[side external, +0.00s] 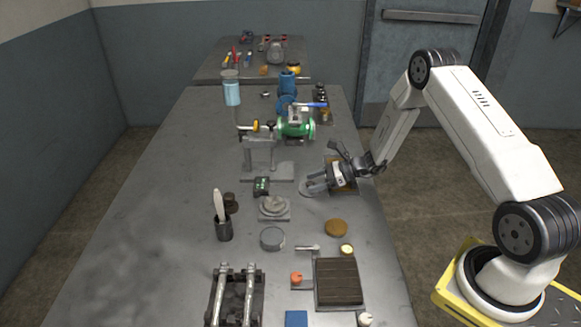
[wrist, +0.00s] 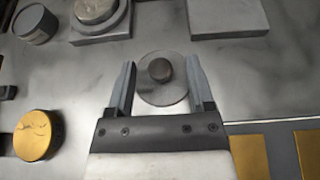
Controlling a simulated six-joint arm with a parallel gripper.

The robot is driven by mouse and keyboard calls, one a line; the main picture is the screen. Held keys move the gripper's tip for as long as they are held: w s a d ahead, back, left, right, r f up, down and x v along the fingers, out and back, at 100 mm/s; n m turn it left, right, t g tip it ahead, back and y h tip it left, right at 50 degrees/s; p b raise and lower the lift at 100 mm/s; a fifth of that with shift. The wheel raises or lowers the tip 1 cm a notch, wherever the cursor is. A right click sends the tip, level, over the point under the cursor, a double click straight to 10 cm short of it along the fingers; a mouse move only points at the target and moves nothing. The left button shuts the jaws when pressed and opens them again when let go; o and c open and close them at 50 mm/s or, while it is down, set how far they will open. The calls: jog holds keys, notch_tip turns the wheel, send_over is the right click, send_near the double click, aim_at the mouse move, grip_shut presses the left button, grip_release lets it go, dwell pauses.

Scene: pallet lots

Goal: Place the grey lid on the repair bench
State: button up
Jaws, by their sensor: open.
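The grey lid, a flat round disc with a dark knob, lies on the near grey tabletop. In the wrist view the lid (wrist: 148,93) is between the fingers of my gripper (wrist: 160,68), which are open on either side of its knob. In the side view my gripper (side external: 314,183) reaches in from the right, low over the table, and partly hides the lid (side external: 305,190). I cannot tell whether the fingers touch it. A second grey bench (side external: 208,72) stands at the back with tools on it; no label shows which bench is the repair bench.
A gold disc (side external: 336,228), a grey round tin (side external: 272,239) and a plate with a rounded stone-like piece (side external: 288,214) are nearby. A green valve (side external: 296,130) and a blue bottle (side external: 232,93) stand farther back. The table's left side is clear.

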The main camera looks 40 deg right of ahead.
jog(key=v, duration=1)
jog(key=shift+s+d, duration=0.15)
jog(key=a+n+g, duration=0.1)
jog(key=a, duration=0.1)
jog(key=s+a+r+n+g, duration=0.1)
jog(key=a+n, duration=0.1)
jog(key=s+a+r+n+g, duration=0.1)
jog(key=a+g, duration=0.1)
jog(key=shift+s+a+n, duration=0.1)
jog(key=shift+a+n, duration=0.15)
jog(key=shift+n, duration=0.15)
jog(key=s+a+r+n+g+h, duration=0.1)
jog(key=s+a+r+n+h, duration=0.3)
jog(key=n, duration=0.7)
jog(key=s+a+r+n+g+h, duration=0.1)
jog(key=s+a+r+n+h, duration=0.3)
jog(key=s+a+n, duration=0.3)
jog(key=n+h, duration=0.1)
jog(key=n, duration=0.3)
jog(key=shift+s+a+r+g+h, duration=0.2)
jog(key=shift+s+r+g+h, duration=0.1)
jog(key=shift+s+r+g, duration=0.1)
